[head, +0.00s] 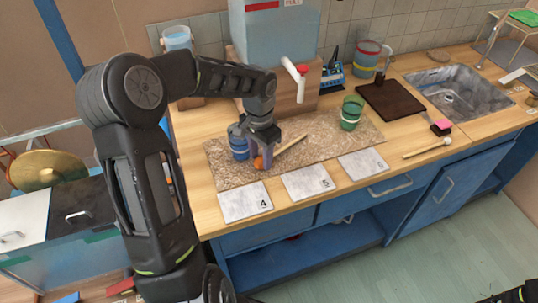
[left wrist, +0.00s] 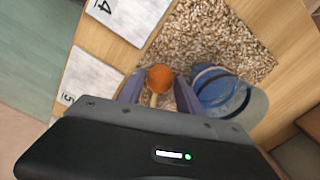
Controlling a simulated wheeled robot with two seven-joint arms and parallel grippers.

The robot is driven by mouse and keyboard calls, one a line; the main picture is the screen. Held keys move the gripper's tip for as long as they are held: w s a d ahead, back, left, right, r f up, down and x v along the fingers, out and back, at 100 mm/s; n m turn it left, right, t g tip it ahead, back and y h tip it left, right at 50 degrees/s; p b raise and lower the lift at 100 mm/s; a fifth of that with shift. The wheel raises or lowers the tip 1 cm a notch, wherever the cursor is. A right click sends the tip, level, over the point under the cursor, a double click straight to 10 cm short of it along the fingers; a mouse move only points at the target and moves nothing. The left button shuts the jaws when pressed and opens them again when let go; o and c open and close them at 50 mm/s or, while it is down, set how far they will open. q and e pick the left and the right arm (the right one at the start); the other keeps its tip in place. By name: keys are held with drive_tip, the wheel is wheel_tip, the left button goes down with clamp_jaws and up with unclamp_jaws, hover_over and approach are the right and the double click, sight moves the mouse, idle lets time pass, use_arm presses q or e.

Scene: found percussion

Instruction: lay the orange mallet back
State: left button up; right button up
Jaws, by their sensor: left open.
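The orange mallet lies on the speckled mat (head: 225,171), its round orange head (head: 258,163) toward the left and its pale wooden handle (head: 292,144) running to the right and back. My left gripper (head: 265,156) is open, low over the mallet. In the left wrist view the orange head (left wrist: 159,78) shows just beyond my left gripper (left wrist: 153,88), with the handle between the two fingers, apart from any clear grip. The rest of the handle is hidden there by the gripper body.
A blue bucket (head: 238,148) stands close beside the left gripper. Green cups (head: 351,113) stand on the mat's right part. Numbered white tiles (head: 245,201) line the counter's front. A pale-headed mallet (head: 428,148) lies right, before the sink (head: 458,92).

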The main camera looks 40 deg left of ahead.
use_arm(q)
drive_tip(key=shift+f, duration=0.85)
clamp_jaws()
